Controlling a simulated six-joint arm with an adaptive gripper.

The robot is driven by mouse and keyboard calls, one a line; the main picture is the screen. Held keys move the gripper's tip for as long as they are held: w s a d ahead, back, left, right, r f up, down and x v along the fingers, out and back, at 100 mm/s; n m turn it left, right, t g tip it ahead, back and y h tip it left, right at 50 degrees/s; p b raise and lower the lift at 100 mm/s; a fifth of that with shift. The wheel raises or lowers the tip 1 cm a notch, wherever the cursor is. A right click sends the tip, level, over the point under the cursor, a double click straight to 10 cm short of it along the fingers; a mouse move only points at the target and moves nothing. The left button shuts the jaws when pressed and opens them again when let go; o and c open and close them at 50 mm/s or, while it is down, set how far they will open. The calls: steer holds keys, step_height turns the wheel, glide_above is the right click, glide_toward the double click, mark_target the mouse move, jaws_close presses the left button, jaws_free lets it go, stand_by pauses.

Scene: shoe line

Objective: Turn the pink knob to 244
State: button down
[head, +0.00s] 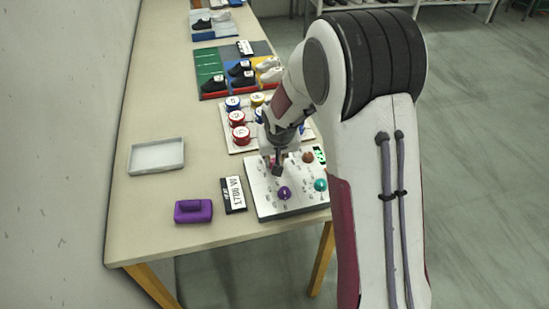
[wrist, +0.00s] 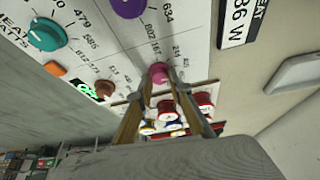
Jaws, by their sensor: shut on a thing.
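The white control panel (head: 262,203) lies near the front right of the table. The pink knob (wrist: 158,72) is on the panel, and numbers are printed around it; its pointer is too small to read. My gripper (wrist: 160,76) has one finger on each side of the pink knob and is shut on it. In the head view my gripper (head: 277,171) comes down onto the panel from above and hides most of the knob.
The panel also has a purple knob (head: 284,192), a teal knob (head: 320,184), a brown-orange knob (head: 307,157) and a green display (head: 320,154). A label block (head: 233,194), purple object (head: 193,211) and grey tray (head: 157,155) lie left. Spools (head: 240,135) stand behind.

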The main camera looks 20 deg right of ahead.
steer(key=shift+d+n+g+y, duration=0.15)
steer(key=shift+n+y, duration=0.4)
steer(key=shift+n, duration=0.85)
steer(key=shift+d+n+g+y, duration=0.15)
steer(key=shift+n+y, duration=0.4)
steer(key=shift+n, duration=1.35)
steer(key=shift+w+d+n+g+y, duration=0.1)
steer(key=shift+n+g+y, duration=0.2)
steer(key=shift+n, duration=0.7)
steer(key=shift+w+d+n+g+y, duration=0.15)
steer(key=shift+n+y, duration=0.25)
steer(key=shift+n, duration=0.6)
steer(key=shift+s+a, duration=0.1)
steer(key=shift+s, duration=0.05)
steer(key=c, duration=1.8)
jaws_free()
steer(key=shift+c, duration=0.2)
steer(key=shift+r, duration=0.15)
